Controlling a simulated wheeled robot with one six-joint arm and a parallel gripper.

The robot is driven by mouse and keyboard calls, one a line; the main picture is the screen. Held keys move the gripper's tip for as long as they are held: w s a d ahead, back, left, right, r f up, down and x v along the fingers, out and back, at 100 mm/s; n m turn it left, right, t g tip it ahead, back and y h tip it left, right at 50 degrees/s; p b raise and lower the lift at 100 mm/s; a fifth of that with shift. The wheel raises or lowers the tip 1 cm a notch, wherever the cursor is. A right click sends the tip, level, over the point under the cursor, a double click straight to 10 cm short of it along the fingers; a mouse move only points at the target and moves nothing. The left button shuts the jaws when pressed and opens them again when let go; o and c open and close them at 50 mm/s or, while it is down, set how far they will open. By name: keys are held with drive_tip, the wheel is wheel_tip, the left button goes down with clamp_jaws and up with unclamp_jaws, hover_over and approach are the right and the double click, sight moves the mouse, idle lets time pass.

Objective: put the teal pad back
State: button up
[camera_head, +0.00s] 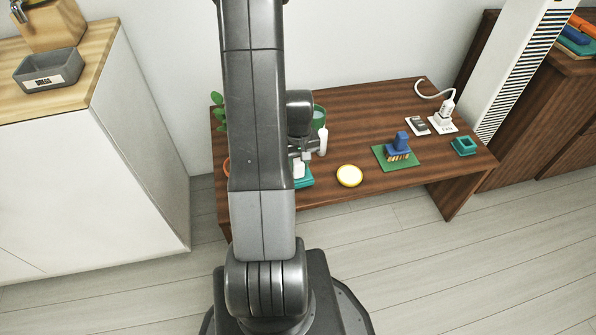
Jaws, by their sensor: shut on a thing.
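The teal pad (305,180) shows just right of my forearm, low over the front part of the brown wooden table (370,110). My arm hides its left part. My gripper (299,160) is right above it and shut on it; the fingers are small and partly hidden, with a white piece between them and the teal. I cannot tell whether the pad touches the table top. A teal square piece with a darker inset (463,146) lies at the table's right end.
A white upright bottle (323,141) and a green cup (318,117) stand close to my gripper. A yellow round item (349,176), a blue brush (399,147) on a green mat (404,163), a dark switch (417,125) and a white plug (446,107) lie to the right.

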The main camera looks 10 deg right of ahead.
sight(298, 170)
drive_tip(key=shift+f, duration=1.5)
drive_tip(key=shift+f+b, duration=0.3)
drive_tip(key=shift+b, duration=0.15)
drive_tip(key=o, duration=1.1)
drive_tip(key=shift+r, duration=0.1)
drive_tip(key=shift+r+p, duration=0.1)
drive_tip(key=shift+p, duration=0.2)
